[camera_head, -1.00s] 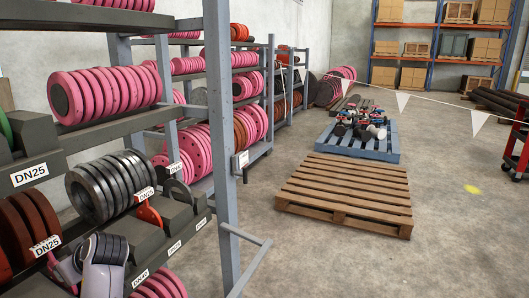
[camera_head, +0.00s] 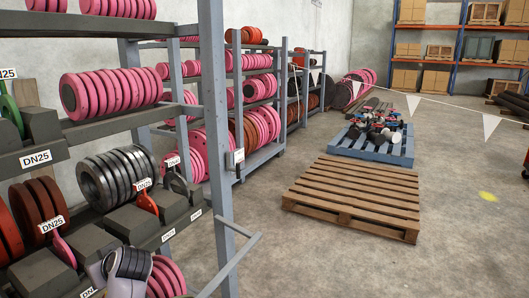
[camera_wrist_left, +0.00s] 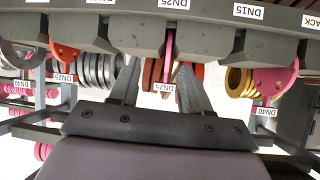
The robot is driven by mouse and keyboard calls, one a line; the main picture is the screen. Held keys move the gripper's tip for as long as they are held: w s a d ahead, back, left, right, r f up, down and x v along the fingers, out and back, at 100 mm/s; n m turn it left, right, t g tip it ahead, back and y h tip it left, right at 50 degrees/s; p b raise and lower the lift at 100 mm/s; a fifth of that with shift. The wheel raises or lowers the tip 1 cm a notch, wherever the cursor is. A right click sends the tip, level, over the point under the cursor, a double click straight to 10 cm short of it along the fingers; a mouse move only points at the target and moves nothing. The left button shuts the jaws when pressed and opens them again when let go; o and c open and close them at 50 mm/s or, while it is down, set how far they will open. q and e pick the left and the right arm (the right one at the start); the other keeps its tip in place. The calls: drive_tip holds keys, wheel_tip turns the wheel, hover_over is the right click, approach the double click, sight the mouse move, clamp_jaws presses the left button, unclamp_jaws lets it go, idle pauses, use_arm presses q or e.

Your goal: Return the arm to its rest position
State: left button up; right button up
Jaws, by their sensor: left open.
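My left arm (camera_head: 126,272) shows as a grey and white link at the bottom left of the head view, in front of the lower rack shelf. In the left wrist view my left gripper (camera_wrist_left: 159,78) has its two dark fingers apart, with nothing held between them. Dark red flanges with a DN25 label (camera_wrist_left: 163,88) show in the gap, beyond the fingers. The left fingers cannot be made out in the head view. My right gripper is in no view.
A grey rack post (camera_head: 216,140) and its shelves of pink, steel and red-brown flanges stand close at the left. A grey shelf beam (camera_wrist_left: 150,32) with labels crosses the top of the wrist view.

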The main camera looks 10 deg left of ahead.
use_arm(q)
drive_tip(key=s+d+f+m+t+h, duration=0.35)
drive_tip(key=s+d+f+m, duration=0.2)
drive_tip(key=d+f, duration=0.35)
drive_tip(key=s+d+f+m+t+h, duration=0.2)
drive_tip(key=s+d+f+m+h, duration=0.3)
drive_tip(key=d+f+m, duration=0.3)
drive_tip(key=s+d+f+m+h, duration=0.1)
drive_tip(key=s+d+f+h, duration=0.2)
drive_tip(key=s+d, duration=0.5)
drive_tip(key=shift+s+f+h, duration=0.15)
drive_tip(key=shift+s+h, duration=0.4)
drive_tip(key=shift+s, duration=0.15)
drive_tip(key=shift+t, duration=0.25)
drive_tip(key=shift+c, duration=0.4)
